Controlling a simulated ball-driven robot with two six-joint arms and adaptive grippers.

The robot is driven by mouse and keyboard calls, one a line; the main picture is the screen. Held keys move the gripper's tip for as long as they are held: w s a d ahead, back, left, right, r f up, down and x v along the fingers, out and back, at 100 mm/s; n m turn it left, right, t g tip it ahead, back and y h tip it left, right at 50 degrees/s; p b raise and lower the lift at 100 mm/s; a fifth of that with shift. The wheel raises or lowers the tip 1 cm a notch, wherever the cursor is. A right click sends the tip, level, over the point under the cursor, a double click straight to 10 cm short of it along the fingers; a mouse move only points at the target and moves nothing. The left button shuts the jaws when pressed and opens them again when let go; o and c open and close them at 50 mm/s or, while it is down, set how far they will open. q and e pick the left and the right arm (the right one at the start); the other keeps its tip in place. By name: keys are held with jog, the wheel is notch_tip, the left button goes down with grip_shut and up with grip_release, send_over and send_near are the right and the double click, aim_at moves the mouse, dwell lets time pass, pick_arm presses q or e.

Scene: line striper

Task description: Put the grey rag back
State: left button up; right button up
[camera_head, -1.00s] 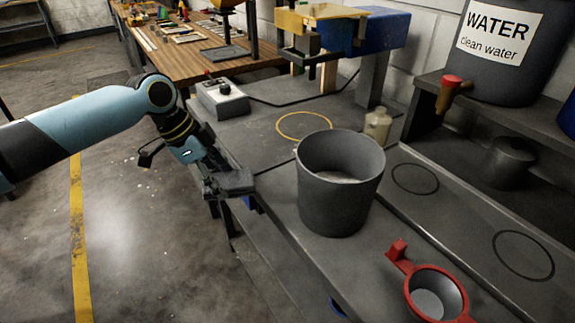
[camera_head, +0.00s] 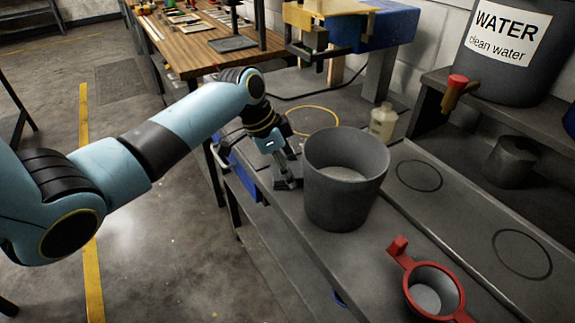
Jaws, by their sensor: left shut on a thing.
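My left gripper (camera_head: 286,181) is low at the bench's near edge, just left of the large grey bucket (camera_head: 345,200). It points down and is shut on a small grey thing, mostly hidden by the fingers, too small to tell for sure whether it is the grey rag. No other grey rag can be made out. A blue bin (camera_head: 243,170) shows at the bench edge, left of the gripper and partly hidden by my arm. My right gripper is not in view.
A yellow ring (camera_head: 312,109) marks the bench behind the bucket, near a pale bottle (camera_head: 383,121). A red-rimmed cup holder (camera_head: 435,291) is at the front right. Two dark rings (camera_head: 419,176) mark the bare strip on the right. A grey water barrel (camera_head: 555,80) stands above.

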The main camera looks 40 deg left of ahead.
pick_arm(q)
jog(key=o, duration=0.6)
jog(key=shift+f, duration=0.15)
jog(key=shift+c, duration=0.2)
jog(key=o, duration=0.5)
jog(key=shift+c, duration=0.2)
jog(key=shift+r, duration=0.25)
jog(key=v, duration=1.1)
jog(key=shift+r+b, duration=0.35)
jog(key=shift+a, duration=0.15)
